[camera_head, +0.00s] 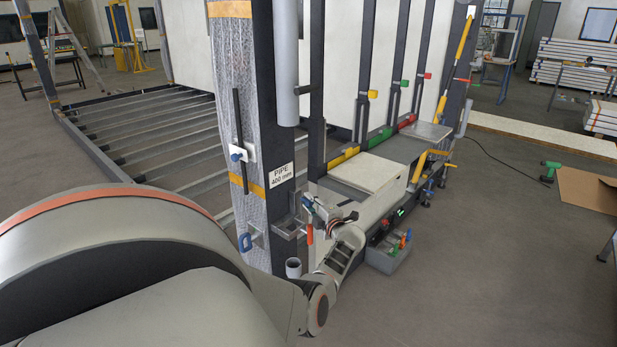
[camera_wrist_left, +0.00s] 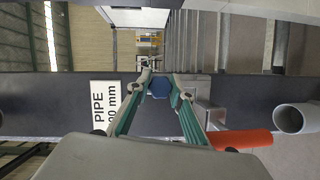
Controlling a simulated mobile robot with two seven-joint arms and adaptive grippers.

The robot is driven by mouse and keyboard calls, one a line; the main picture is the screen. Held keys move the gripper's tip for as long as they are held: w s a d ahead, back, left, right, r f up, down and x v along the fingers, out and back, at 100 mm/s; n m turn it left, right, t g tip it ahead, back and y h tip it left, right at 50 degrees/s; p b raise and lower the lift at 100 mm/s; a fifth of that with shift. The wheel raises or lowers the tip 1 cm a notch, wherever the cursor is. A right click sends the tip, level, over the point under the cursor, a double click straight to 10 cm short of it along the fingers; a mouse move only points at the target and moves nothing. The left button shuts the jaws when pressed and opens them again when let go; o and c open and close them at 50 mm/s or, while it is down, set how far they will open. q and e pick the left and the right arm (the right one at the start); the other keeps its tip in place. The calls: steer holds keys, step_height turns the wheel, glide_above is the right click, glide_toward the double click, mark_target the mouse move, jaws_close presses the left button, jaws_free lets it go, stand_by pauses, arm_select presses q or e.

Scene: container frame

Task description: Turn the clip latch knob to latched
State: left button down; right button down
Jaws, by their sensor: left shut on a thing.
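A blue knob (camera_wrist_left: 160,87) shows in the left wrist view in front of the dark post (camera_wrist_left: 50,100), at the centre between my fingertips. My left gripper (camera_wrist_left: 161,88) is shut on this knob, with a green-sided finger on each side of it. In the head view my left gripper (camera_head: 318,208) is beside the post's right face, by a metal bracket (camera_head: 288,227). The knob is too small and covered there to make out. Whether it stands at latched cannot be told. My right gripper is not in view.
A "PIPE 400 mm" label (camera_head: 281,178) is on the post. An orange-red handle (camera_wrist_left: 240,140) and an open grey pipe end (camera_wrist_left: 293,118) are close to my left gripper. A work surface with a light panel (camera_head: 368,172) stands behind it. Open floor lies to the right.

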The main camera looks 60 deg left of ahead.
arm_select(q)
steer(key=shift+f, duration=0.1)
stand_by(0.5)
steer(key=c, duration=1.8)
jaws_free()
steer(key=shift+o, duration=0.2)
steer(key=shift+r, duration=0.2)
